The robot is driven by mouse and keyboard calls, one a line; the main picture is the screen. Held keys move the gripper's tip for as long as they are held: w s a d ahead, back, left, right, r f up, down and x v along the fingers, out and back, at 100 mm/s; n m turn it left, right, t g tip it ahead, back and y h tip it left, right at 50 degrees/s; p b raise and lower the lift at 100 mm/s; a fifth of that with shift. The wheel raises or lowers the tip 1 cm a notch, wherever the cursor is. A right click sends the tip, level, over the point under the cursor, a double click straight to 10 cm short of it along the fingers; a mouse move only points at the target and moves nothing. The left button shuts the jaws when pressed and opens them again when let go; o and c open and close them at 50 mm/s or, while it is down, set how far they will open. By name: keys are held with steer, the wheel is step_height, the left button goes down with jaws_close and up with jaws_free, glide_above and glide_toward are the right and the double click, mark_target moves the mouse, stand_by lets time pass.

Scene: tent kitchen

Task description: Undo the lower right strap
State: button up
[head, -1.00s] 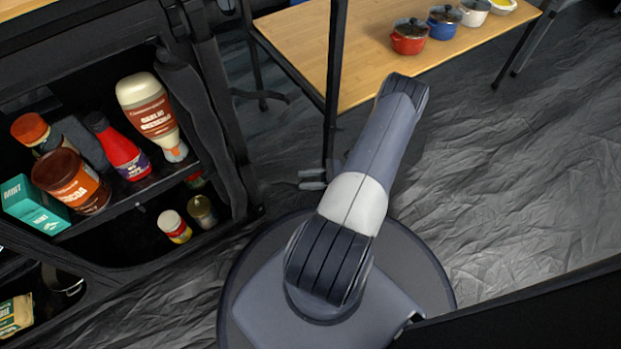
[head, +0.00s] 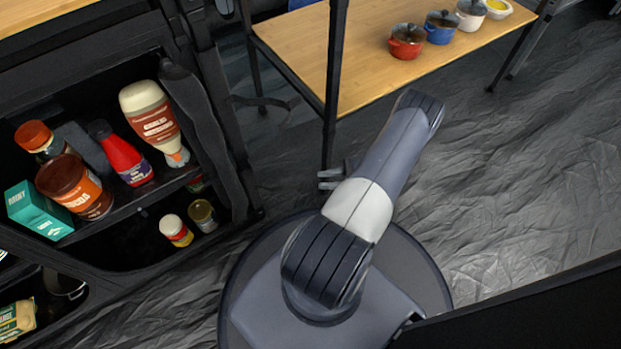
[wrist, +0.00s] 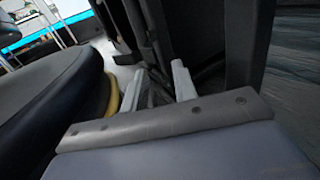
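My gripper (wrist: 157,87) shows in the wrist view as two light grey fingers held apart. Dark strips, possibly fabric or a strap, lie between and just beyond the fingers; I cannot tell whether any is gripped. In the head view my gripper (head: 328,180) is low, left of my arm and near the table leg, partly hidden by the arm. The black fabric cabinet (head: 225,150) stands to its left, its open front edged by a loose dark flap (head: 190,95). I cannot clearly pick out the lower right strap.
A wooden table (head: 300,45) with small pots (head: 405,42) stands behind, its black leg (head: 333,100) close to my gripper. The cabinet shelves hold bottles (head: 150,115) and jars. Wrinkled dark floor (head: 480,150) lies open at right.

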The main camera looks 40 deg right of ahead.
mark_target(293, 191)
steer(key=v, duration=0.4)
steer(key=shift+s+d, duration=0.3)
steer(key=b+x, duration=0.1)
steer(key=x, duration=0.7)
steer(key=shift+w+a, duration=0.25)
steer(key=shift+a, duration=0.05)
